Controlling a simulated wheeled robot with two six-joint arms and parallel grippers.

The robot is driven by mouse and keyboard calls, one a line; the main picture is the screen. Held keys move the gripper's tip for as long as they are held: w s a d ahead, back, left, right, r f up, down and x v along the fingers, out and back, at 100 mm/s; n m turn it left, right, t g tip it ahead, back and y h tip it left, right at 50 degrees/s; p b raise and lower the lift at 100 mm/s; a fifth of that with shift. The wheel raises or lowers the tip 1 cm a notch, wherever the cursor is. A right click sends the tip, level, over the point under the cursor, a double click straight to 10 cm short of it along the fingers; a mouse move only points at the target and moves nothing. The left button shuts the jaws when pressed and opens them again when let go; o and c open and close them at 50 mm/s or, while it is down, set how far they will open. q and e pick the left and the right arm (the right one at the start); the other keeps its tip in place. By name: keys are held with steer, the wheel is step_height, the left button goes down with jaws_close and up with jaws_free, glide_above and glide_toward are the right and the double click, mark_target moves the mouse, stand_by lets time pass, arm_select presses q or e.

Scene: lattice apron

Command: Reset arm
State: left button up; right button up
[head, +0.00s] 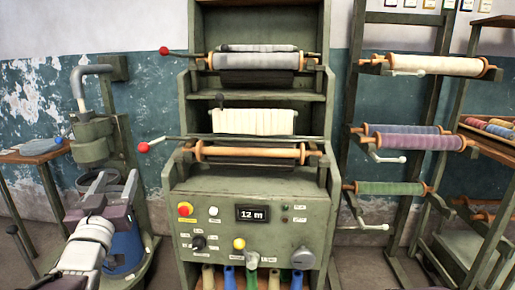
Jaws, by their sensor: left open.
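My left arm comes in from the lower left, and my left gripper (116,182) is open in front of the blue drum on the left. Nothing shows between its fingers. My right gripper is out of view. A green machine (250,225) stands in the middle, with a display (252,214) reading "12 m". A lever with a red ball (144,147) sticks out to its left at mid height. Another red-ball lever (165,50) sticks out higher up.
The machine carries a grey roll (255,60), a cream cloth (254,121) and an orange roller (250,152). A rack on the right holds cream (435,65), purple (420,142) and green (390,188) rolls. A blue drum (125,248) stands behind my left gripper.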

arm_select(q)
steer(key=w+d+f+m+g+h, duration=0.1)
steer(key=w+d+f+h, duration=0.3)
steer(key=d, duration=0.3)
steer(key=d+f+g, duration=0.2)
steer(key=f+g, duration=0.1)
steer(key=f, duration=0.4)
steer(key=d+f+g, duration=0.2)
steer(key=d+f, duration=0.1)
steer(key=f, duration=0.5)
steer(key=s+d+f+g, duration=0.2)
steer(key=s+f+g, duration=0.6)
steer(key=f, duration=0.6)
steer(key=s+f+g, duration=0.2)
steer(key=s+f, duration=0.1)
steer(key=s, duration=0.3)
steer(key=s+f+g, duration=0.3)
steer(key=s, duration=0.4)
step_height(320, 180, up, 36)
steer(key=s+m+p, duration=0.1)
steer(key=p, duration=3.4)
steer(key=shift+d+p, duration=0.25)
steer(key=shift+p, duration=0.1)
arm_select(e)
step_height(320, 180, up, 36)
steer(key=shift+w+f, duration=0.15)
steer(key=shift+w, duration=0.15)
